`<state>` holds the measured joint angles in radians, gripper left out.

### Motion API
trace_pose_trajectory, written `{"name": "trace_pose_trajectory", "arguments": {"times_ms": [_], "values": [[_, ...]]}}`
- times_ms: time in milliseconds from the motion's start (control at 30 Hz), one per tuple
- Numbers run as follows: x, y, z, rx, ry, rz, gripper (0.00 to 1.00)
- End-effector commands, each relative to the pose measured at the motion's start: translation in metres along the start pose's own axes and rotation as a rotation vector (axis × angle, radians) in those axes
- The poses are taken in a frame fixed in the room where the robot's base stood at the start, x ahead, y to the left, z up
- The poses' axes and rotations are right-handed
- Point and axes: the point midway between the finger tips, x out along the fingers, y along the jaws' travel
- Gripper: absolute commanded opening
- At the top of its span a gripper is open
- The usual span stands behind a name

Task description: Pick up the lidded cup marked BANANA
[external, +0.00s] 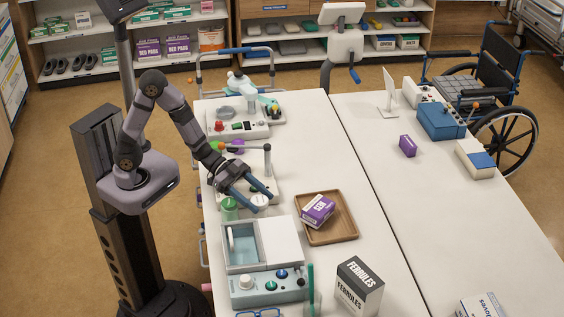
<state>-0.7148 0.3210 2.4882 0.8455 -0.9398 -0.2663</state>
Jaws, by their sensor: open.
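No BANANA marking is readable in the external view. A round white lid-like top (259,200) shows between the fingers of my gripper (269,202); I cannot tell whether it belongs to the cup or whether the fingers touch it. My gripper is open, with its two blue fingers pointing right and down over the near left part of the table. A small green lidded container (229,209) stands just left of the fingers, its marking not legible. The gripper and wrist hide part of the light-coloured stand beneath them.
A brown tray (347,235) with a purple and white box (318,211) lies to the right. A teal-and-white device (263,270) stands in front, with a FERRULES box (359,287) beside it. Another device (242,123) stands behind. The table (313,130) is clear farther back.

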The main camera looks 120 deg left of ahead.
Motion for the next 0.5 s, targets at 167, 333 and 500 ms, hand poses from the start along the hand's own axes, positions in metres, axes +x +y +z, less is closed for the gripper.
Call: {"name": "trace_pose_trajectory", "arguments": {"times_ms": [167,333,500], "values": [[0.0081,0.0002,0.0009,0.000,-0.001,0.000,0.55],[0.0082,0.0001,0.0006,0.000,0.000,-0.001,0.55],[0.0080,0.0000,0.0005,0.000,0.000,-0.001,0.24]]}}
